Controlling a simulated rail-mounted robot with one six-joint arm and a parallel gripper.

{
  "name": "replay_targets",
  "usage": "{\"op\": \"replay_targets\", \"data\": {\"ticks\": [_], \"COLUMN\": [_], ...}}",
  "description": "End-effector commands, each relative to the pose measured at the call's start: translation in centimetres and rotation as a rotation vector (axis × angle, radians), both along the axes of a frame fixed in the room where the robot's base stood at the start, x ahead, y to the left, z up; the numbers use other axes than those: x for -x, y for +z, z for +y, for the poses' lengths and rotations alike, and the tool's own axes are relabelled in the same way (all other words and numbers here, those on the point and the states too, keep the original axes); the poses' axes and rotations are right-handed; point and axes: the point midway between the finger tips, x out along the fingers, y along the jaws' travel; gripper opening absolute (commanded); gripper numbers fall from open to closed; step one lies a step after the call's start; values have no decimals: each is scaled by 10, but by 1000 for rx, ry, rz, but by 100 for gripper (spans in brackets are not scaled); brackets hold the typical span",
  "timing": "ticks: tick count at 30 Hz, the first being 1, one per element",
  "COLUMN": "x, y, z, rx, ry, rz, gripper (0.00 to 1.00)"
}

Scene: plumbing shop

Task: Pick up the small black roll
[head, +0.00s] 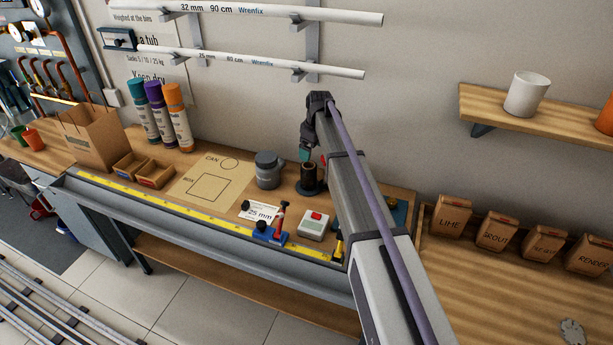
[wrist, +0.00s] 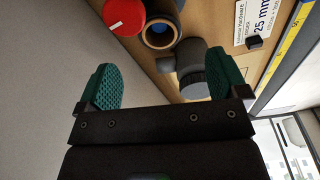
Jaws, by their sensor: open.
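A small black roll (head: 308,180) stands upright on the bench behind the yellow tape measure strip, with a brown inner ring at its top. In the wrist view what looks like the same roll (wrist: 161,31) shows a tan ring around a dark centre, beyond the fingertips. My gripper (head: 305,156) is just above the roll in the head view, and one teal pad shows there. In the wrist view my gripper (wrist: 162,82) has its two teal pads wide apart with nothing between them. The roll's lower part is partly hidden.
A grey can (head: 267,170) stands left of the roll. A red-topped thing (wrist: 126,15) sits close beside the roll. A blue-and-red clamp-like tool (head: 270,232), a small device with a red button (head: 314,226) and a 25 mm card (head: 262,211) lie in front.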

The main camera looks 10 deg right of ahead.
Motion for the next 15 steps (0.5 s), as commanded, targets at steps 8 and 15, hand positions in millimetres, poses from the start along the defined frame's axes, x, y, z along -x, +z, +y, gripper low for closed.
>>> {"op": "replay_targets", "data": {"ticks": [8,15], "x": [-4,-5], "y": [-56,-63], "z": [5,6], "rx": [1,1], "ry": [-1,-2], "rz": [1,1], "gripper": [92,92]}}
